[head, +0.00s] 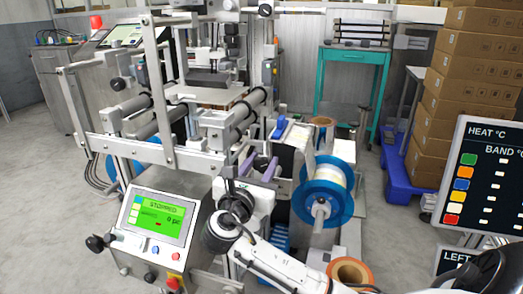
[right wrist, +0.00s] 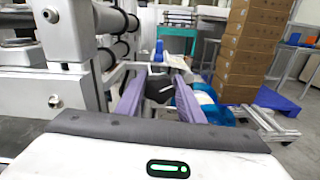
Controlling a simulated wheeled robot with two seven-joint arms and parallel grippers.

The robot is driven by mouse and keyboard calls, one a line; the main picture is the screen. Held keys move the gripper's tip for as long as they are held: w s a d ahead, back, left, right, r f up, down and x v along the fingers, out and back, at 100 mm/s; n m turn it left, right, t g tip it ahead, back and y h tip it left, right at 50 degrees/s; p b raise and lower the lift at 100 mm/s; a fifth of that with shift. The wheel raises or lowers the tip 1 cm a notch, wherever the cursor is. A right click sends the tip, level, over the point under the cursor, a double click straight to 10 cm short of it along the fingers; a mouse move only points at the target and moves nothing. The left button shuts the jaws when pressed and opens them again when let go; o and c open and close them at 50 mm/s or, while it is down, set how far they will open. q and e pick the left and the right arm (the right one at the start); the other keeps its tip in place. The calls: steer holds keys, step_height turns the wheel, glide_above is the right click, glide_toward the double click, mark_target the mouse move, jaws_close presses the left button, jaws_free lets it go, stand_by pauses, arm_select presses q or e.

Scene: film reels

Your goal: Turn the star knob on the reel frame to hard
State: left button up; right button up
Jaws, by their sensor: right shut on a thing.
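My right gripper (head: 260,168), with purple fingers, reaches in from the lower right to the reel frame (head: 205,160). In the right wrist view its fingers (right wrist: 158,92) stand on either side of a dark knob (right wrist: 158,84), and the gripper is shut on it. This looks like the star knob, but its lobes and any marks for its setting are too small or hidden to read. In the head view the knob is mostly hidden by my gripper. My left gripper is not in view.
A blue-rimmed reel (head: 299,204) sits just right of my gripper. A control panel with a green "STOPPED" screen (head: 158,215) stands at the left front. Stacked cartons (head: 470,75) and a heat chart board (head: 485,180) are at the right. Grey floor is clear at far left.

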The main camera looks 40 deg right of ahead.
steer(key=shift+m+p, duration=0.55)
steer(key=shift+m, duration=0.55)
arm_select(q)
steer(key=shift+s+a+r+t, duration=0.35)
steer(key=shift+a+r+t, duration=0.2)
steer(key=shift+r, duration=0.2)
arm_select(e)
steer(key=o, duration=1.1)
steer(key=shift+c, duration=0.2)
steer(key=shift+s+a, duration=0.15)
steer(key=shift+a, duration=0.15)
arm_select(q)
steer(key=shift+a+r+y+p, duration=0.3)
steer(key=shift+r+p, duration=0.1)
steer(key=shift+p, duration=0.65)
arm_select(e)
steer(key=v, duration=0.9)
steer(key=shift+s+a, duration=0.25)
steer(key=shift+a, duration=0.05)
